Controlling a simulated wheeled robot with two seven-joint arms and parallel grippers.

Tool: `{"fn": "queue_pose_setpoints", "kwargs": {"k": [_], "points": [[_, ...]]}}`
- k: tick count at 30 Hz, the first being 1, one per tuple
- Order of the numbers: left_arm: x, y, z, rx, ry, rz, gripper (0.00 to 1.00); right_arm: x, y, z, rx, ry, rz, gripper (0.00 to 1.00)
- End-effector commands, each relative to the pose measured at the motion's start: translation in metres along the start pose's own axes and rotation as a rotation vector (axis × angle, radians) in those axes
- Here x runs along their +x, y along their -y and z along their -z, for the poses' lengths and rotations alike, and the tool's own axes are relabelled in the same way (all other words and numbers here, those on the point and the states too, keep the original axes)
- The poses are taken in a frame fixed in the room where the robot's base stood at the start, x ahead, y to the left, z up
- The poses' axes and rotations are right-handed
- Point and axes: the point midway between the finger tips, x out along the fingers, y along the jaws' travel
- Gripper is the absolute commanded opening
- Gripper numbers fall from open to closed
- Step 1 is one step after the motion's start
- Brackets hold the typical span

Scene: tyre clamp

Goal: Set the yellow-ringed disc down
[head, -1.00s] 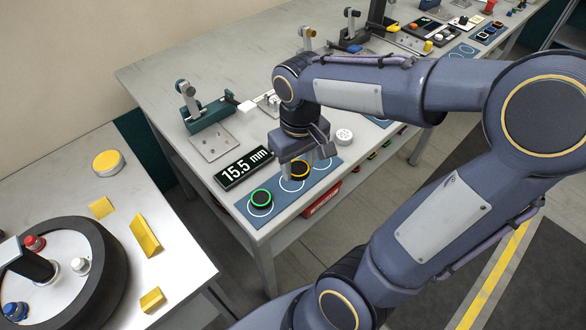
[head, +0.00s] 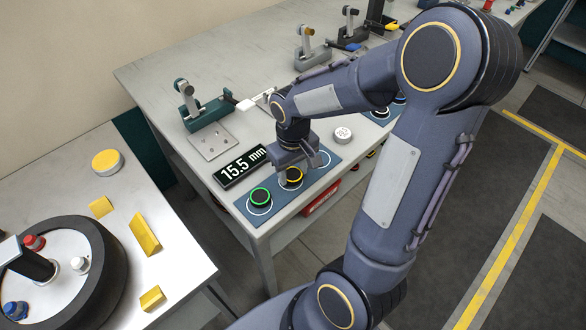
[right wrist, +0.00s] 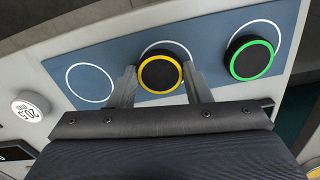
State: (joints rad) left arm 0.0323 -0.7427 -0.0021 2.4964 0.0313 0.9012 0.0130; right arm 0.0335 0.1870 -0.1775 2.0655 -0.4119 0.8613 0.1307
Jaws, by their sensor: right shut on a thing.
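The yellow-ringed disc (head: 293,176) is black with a yellow rim. My right gripper (head: 294,169) reaches down over it and is shut on it. In the right wrist view a finger lies on each side of the disc (right wrist: 160,73). The disc is over the middle white circle of the blue mat (right wrist: 215,72), slightly off its centre, with part of the circle's line showing. I cannot tell whether the disc touches the mat. My left gripper is not in view.
A green-ringed disc (head: 260,197) sits in the neighbouring circle; the circle on the other side is empty. A "15.5 mm" display (head: 240,167), a teal clamp (head: 205,112) and a white round weight (head: 343,134) stand near. The mat lies by the table's front edge.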

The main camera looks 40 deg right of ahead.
Motion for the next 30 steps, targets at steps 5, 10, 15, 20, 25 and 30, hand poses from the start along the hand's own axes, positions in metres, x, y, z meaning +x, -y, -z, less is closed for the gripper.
{"fn": "queue_pose_setpoints", "kwargs": {"k": [5,10,15,20,25,30], "points": [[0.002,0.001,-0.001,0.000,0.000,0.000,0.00,0.003,0.000,0.000,0.000,0.000,0.000,0.52],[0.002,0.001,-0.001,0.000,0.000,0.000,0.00,0.003,0.000,0.000,0.000,0.000,0.000,0.66],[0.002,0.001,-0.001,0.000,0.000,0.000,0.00,0.003,0.000,0.000,0.000,0.000,0.000,0.66],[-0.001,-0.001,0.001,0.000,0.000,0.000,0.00,-0.006,0.000,0.001,0.000,-0.004,0.000,0.66],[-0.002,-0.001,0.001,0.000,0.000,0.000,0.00,-0.036,0.001,0.002,-0.001,-0.008,0.001,0.66],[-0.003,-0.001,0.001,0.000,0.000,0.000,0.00,-0.074,0.000,0.001,-0.002,-0.008,0.000,0.66]]}}
